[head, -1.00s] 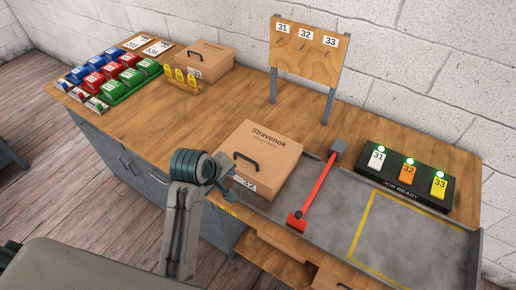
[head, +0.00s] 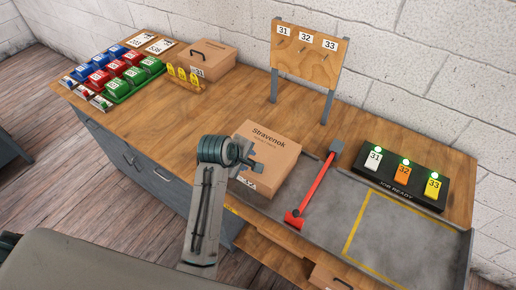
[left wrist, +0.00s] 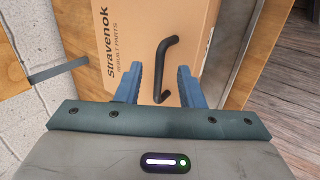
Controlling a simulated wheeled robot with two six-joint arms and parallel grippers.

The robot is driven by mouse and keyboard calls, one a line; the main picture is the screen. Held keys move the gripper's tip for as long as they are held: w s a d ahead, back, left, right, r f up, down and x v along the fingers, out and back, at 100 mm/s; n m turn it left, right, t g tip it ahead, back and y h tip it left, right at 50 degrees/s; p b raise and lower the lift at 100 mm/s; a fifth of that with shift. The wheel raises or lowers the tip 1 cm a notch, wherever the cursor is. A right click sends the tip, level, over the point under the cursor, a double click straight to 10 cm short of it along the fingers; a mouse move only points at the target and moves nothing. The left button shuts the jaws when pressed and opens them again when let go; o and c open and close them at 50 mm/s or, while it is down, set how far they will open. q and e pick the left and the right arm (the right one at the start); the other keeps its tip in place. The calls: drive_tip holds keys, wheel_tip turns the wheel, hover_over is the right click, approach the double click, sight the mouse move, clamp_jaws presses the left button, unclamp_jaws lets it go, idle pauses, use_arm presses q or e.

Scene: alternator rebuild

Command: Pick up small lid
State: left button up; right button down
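The cardboard box marked "Stravenok" (head: 268,148) sits on the bench, and its top with a black handle appears to be a lid. In the left wrist view the box top (left wrist: 190,30) shows below my fingers, with the bent black handle (left wrist: 172,68) between and beyond the fingertips. My left gripper (head: 255,166) is over the box's near left part and hides the handle in the head view. In the left wrist view the left gripper (left wrist: 160,72) is open and empty. A smaller-looking box with a black handle (head: 205,58) stands at the back left. My right gripper is not in view.
A red-handled tool (head: 318,190) lies right of the Stravenok box on a grey tray (head: 400,235). A black tag stand (head: 400,190) is at the right. A numbered board (head: 305,55) stands behind. Coloured bins (head: 115,72) fill the far left. The bench middle is clear.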

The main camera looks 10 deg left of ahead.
use_arm(q)
drive_tip(key=shift+x, duration=1.25)
clamp_jaws()
drive_tip(key=shift+r, duration=0.2)
